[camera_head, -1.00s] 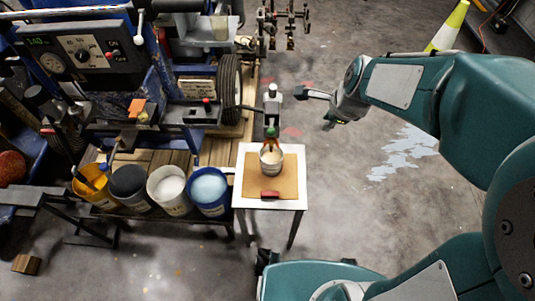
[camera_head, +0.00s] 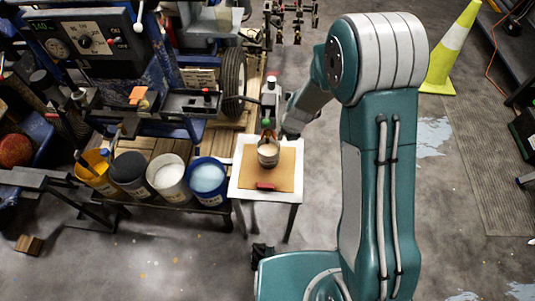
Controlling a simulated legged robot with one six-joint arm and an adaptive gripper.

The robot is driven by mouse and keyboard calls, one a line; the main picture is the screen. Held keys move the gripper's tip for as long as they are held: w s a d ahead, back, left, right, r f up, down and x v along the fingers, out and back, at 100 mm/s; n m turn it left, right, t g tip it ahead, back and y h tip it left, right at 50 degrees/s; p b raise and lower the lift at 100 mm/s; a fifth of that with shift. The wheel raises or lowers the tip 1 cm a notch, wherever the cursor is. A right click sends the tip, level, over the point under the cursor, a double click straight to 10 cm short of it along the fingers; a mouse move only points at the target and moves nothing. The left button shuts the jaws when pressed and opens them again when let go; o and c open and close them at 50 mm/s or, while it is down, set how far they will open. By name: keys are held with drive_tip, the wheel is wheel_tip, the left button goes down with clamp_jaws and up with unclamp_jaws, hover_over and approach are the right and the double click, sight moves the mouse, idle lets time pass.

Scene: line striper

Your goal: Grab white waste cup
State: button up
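The whitish cup (camera_head: 268,156) stands upright on a brown board (camera_head: 284,176) on a small white table (camera_head: 236,187). It holds something pale. A spray nozzle (camera_head: 268,133) of the machine hangs just above the cup's back rim. My gripper (camera_head: 289,131) is at the end of my arm, just behind and to the right of the cup, near the table's back edge. Its fingers cannot be made out, so whether it is open or shut does not show. It does not appear to hold the cup.
A red block (camera_head: 265,186) lies at the board's front edge. Several paint buckets, among them a blue one (camera_head: 208,181), stand left of the table. The blue machine (camera_head: 170,70) with a wheel (camera_head: 233,78) fills the back left. A traffic cone (camera_head: 450,50) stands back right.

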drive_tip(key=shift+x, duration=3.5)
drive_tip(key=shift+d, duration=0.1)
clamp_jaws()
